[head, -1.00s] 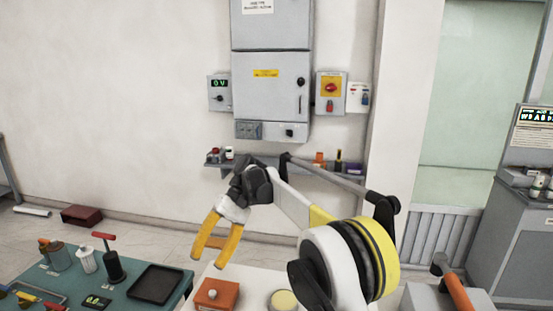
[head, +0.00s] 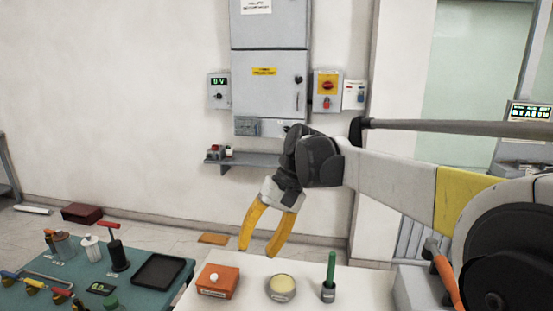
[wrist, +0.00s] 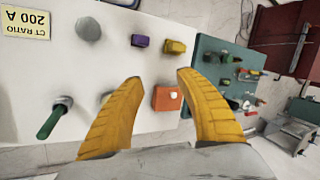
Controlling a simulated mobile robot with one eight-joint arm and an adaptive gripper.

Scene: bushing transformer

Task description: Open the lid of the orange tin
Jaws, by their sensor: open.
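The orange tin (head: 217,283) is a small box with a white round knob on its lid, on the white table at the near middle. The lid looks closed. It also shows in the wrist view (wrist: 168,97), close to the right finger. My gripper (head: 259,252) is open and empty, with two yellow fingers pointing down above the table's far edge, to the right of the tin in the head view. In the wrist view the fingertips (wrist: 160,77) stand apart and do not seem to touch the tin.
The white table (head: 308,275) also bears a round cream-topped container (head: 282,287) and a green-handled tool (head: 330,275). In the wrist view there are a purple box (wrist: 141,40) and a yellow one (wrist: 175,47). A teal bench (head: 140,297) with several tools stands left.

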